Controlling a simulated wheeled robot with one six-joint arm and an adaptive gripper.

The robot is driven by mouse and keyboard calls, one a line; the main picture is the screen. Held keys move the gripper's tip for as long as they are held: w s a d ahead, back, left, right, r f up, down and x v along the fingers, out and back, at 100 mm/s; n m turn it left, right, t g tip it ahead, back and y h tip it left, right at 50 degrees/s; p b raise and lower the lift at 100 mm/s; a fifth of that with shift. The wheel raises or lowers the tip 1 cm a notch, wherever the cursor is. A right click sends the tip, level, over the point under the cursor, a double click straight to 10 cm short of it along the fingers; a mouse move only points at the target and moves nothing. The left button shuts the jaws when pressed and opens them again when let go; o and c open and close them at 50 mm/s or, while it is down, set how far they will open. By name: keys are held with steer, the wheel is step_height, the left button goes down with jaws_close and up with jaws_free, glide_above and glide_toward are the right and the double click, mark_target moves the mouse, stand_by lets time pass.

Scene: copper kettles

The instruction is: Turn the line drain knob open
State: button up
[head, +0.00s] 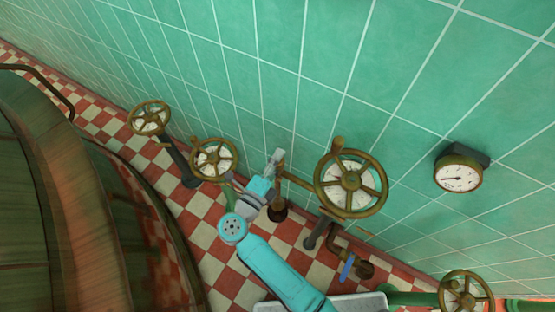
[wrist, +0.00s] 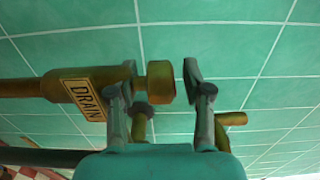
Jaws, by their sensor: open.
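The line drain shows in the wrist view as a brass body with a yellow DRAIN label (wrist: 88,98). Its short brass knob (wrist: 160,82) sticks out at the right end of the body. My gripper (wrist: 160,75) is open, with one finger on each side of the knob in this view. The left finger overlaps the gap between body and knob. A strip of wall shows between the knob and the right finger. I cannot tell whether either finger touches. In the head view my gripper (head: 275,158) is by the wall, and the knob is hard to make out there.
Brass handwheels stand left (head: 214,159), far left (head: 150,118) and right (head: 351,184) of my gripper. A round gauge (head: 458,177) is on the tiled wall. A blue-handled valve (head: 347,267) sits low. A large copper vessel (head: 60,190) fills the left side.

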jaws_close()
steer(key=shift+d+n+y, duration=0.1)
steer(key=shift+n+y, duration=0.2)
steer(key=shift+y, duration=0.1)
steer(key=n+t+y, duration=0.1)
steer(key=n+y, duration=0.1)
steer(key=y, duration=0.1)
steer(key=n+t+y, duration=0.1)
steer(key=n+y, duration=0.1)
steer(key=y, duration=0.1)
steer(key=shift+t, duration=0.4)
steer(key=shift+n+y, duration=2)
steer(key=shift+y, duration=1)
steer(key=shift+n+y, duration=0.3)
steer(key=shift+y, duration=0.2)
jaws_free()
